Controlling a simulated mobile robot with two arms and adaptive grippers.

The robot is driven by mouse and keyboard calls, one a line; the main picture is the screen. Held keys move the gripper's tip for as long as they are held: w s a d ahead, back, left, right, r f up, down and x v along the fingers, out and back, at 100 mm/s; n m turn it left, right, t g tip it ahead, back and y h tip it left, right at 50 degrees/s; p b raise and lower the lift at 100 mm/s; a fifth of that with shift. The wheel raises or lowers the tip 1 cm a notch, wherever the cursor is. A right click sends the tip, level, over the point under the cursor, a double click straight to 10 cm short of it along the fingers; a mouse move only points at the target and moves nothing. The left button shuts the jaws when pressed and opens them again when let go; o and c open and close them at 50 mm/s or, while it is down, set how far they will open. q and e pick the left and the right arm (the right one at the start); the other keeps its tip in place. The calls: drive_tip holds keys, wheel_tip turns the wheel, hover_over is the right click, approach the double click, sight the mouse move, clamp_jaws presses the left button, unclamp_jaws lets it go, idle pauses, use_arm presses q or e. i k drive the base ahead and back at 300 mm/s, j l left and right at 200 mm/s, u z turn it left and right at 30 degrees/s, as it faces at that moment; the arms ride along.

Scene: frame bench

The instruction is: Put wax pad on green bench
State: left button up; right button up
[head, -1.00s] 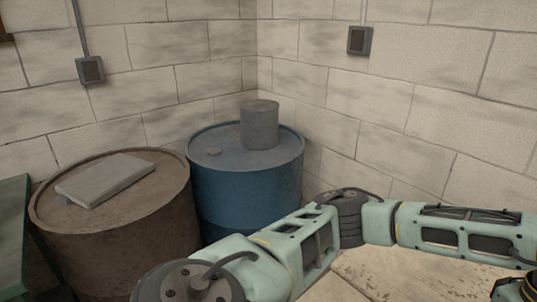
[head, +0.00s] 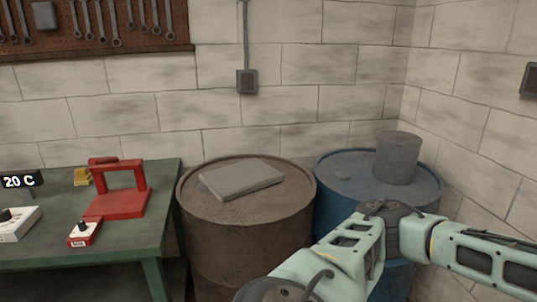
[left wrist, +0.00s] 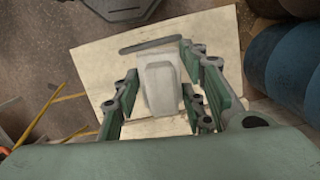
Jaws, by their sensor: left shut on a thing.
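The green bench (head: 130,234) stands at the left of the head view, with bare top in front of and beside the things on it. In the left wrist view, my left gripper (left wrist: 160,92) is shut on a pale, off-white block, seemingly the wax pad (left wrist: 162,82). It is seen from above, over a cream board, and its lower end is partly hidden by the fingers. The left gripper and the pad do not show in the head view. An arm of mine crosses the lower right there, but its gripper is out of sight.
A red press-like device (head: 118,190), a small red box (head: 84,232), a white box (head: 15,222) and a yellow item (head: 82,176) stand on the bench. Right of it are a brown drum (head: 245,225) bearing a grey slab (head: 240,179) and a blue drum (head: 345,180) bearing a grey cylinder (head: 397,157).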

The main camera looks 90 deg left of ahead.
sight(54, 230)
drive_tip(key=k+u, duration=0.1)
drive_tip(key=u, duration=0.35)
drive_tip(key=k+j+u, duration=0.1)
drive_tip(key=u, duration=0.35)
drive_tip(key=k+j+u, duration=0.1)
drive_tip(key=u, duration=0.4)
drive_tip(key=j+u, duration=0.25)
drive_tip(key=u, duration=0.2)
drive_tip(key=k+j+u, duration=0.1)
drive_tip(key=j+u, duration=0.3)
drive_tip(key=j, duration=0.95)
drive_tip(key=j+u, duration=0.4)
drive_tip(key=j, duration=0.9)
drive_tip(key=i+j, duration=0.3)
drive_tip(key=i, duration=0.2)
